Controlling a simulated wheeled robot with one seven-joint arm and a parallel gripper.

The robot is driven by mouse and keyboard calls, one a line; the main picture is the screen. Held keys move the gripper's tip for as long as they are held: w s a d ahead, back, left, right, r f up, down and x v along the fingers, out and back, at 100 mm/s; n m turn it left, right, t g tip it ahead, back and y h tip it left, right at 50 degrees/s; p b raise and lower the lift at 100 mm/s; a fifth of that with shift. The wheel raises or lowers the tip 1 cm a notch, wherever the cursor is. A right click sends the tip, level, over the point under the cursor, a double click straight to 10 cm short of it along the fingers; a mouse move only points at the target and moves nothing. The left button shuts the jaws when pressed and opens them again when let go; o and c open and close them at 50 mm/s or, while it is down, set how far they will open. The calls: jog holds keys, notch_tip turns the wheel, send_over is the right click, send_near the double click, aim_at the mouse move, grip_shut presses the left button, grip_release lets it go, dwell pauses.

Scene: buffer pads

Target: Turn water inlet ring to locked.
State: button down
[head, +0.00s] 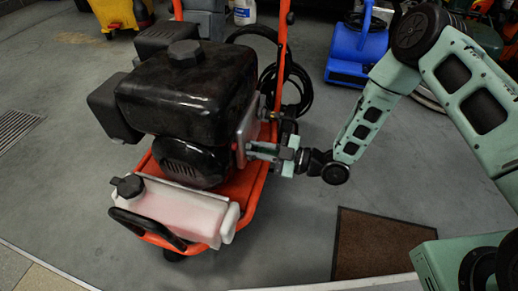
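An orange-framed machine with a black engine (190,100) stands on the grey floor. My gripper (254,150) reaches in from the right, its fingertips close against the machine's right side, below and beside a grey panel (246,125). The water inlet ring cannot be made out; it is too small or hidden by my gripper and the panel. Whether my gripper touches or holds anything there cannot be told, nor whether the fingers are apart.
A white tank (178,208) with a black cap sits at the machine's front. A black hose (300,93) hangs behind my gripper. A blue blower (352,50) stands at the back. A brown mat (380,245) lies on open floor at lower right.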

jog(key=shift+w+d+r+m+p, duration=0.15)
jog(key=shift+w+m+p, duration=0.1)
jog(key=shift+m+p, duration=0.35)
jog(key=shift+w+d+r+m+p, duration=0.1)
jog(key=shift+w+r+m+p, duration=0.1)
jog(key=shift+m+p, duration=0.4)
jog(key=m, duration=0.1)
jog(key=w+m+p, duration=0.1)
jog(key=shift+d+m, duration=0.15)
jog(key=shift+m, duration=0.25)
jog(key=m, duration=0.1)
jog(key=w+m+p, duration=0.1)
jog(key=m, duration=0.1)
jog(key=shift+w+d+f, duration=0.1)
jog(key=shift+w+d, duration=0.05)
jog(key=shift+d, duration=0.1)
jog(key=shift+w+d+f+m+p, duration=0.15)
jog(key=shift+w+m, duration=0.15)
jog(key=shift+m, duration=0.65)
jog(key=shift+w+d+f+m+p, duration=0.15)
jog(key=shift+w+m, duration=0.15)
jog(key=shift+m, duration=0.65)
jog(key=c, duration=1.4)
grip_release()
jog(key=shift+o, duration=0.2)
jog(key=shift+a, duration=0.1)
